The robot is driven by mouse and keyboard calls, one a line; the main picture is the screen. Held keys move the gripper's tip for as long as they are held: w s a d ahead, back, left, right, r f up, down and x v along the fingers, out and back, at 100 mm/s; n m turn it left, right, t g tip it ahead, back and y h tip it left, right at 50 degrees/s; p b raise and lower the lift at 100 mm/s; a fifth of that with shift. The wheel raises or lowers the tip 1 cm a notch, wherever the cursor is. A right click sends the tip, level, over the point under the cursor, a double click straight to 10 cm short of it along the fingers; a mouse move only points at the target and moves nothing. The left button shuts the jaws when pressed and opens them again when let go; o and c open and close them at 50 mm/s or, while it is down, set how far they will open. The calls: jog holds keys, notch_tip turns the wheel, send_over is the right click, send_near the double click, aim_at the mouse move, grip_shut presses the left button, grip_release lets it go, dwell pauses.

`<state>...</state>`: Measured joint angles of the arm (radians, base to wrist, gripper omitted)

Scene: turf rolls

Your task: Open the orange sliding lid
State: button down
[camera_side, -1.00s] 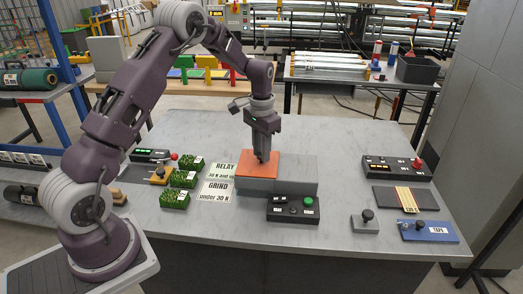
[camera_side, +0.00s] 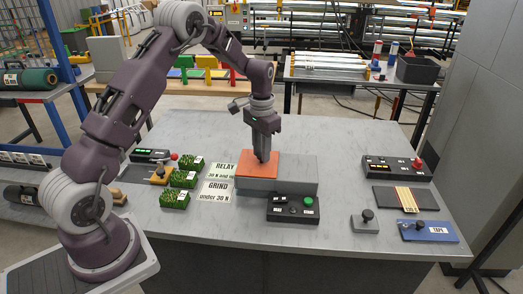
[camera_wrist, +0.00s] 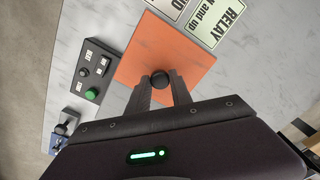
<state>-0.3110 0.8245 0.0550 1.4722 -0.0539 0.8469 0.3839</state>
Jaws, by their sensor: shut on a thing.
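The orange sliding lid (camera_side: 252,166) lies flat on the left part of a grey box (camera_side: 296,172) in the side view. The lid also shows in the wrist view (camera_wrist: 180,45), with a round black knob (camera_wrist: 159,79) on it. My gripper (camera_side: 262,158) points down over the lid. In the wrist view my gripper (camera_wrist: 160,86) has its two fingers on either side of the knob, shut on it. The grey top of the box shows bare to the right of the lid in the side view.
A black button box (camera_side: 293,208) with a green button stands in front of the grey box. Turf pieces (camera_side: 181,179) and the RELAY and GRIND signs (camera_side: 215,191) lie to the left. A knobbed grey block (camera_side: 366,221) and a blue TAPE plate (camera_side: 428,231) lie at right.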

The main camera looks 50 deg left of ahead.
jog(key=w+d, duration=0.8)
jog(key=shift+w, duration=0.15)
jog(key=c, duration=1.1)
grip_release()
jog(key=shift+c, duration=0.2)
jog(key=shift+d+r, duration=0.1)
jog(key=shift+r, duration=0.05)
notch_tip(320, 180, up, 7)
